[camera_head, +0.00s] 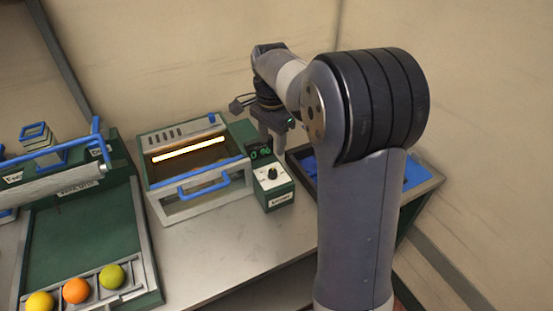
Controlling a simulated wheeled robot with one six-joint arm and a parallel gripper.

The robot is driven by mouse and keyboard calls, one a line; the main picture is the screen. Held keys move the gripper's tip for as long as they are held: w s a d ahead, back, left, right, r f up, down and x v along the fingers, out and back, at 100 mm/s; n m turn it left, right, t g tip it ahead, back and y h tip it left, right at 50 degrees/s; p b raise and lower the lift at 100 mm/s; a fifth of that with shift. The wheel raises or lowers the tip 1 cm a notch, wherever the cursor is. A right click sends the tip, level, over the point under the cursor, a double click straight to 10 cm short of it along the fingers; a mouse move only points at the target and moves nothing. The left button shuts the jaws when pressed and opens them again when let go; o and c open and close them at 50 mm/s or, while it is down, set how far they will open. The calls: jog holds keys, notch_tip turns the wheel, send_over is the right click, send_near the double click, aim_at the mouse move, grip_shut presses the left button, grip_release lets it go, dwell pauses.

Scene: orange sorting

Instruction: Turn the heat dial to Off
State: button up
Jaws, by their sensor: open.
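The heat dial (272,174) is a small black knob on the white top plate of a green control box (279,198). The box stands against the right side of a green and grey heater (160,198). A bright glowing bar (190,151) shows inside the heater. My gripper (271,150) points down just behind the dial, and looks apart from it. Its fingers are small in this view and the dark gripper body hides part of them. I see nothing held. The dial's exact setting is too small to read.
The heater has a blue front handle (204,186). At the left, a green tray (80,235) holds a yellow, an orange and a green fruit (112,276) in a front rack. A dark bin (305,170) with blue inside is partly hidden behind my arm. The metal tabletop (215,240) in front is clear.

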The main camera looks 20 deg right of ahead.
aim_at(273, 171)
notch_tip(273, 171, down, 10)
jog(key=shift+s+f, duration=0.1)
jog(key=shift+s, duration=0.05)
jog(key=shift+c, duration=0.2)
jog(key=c, duration=0.9)
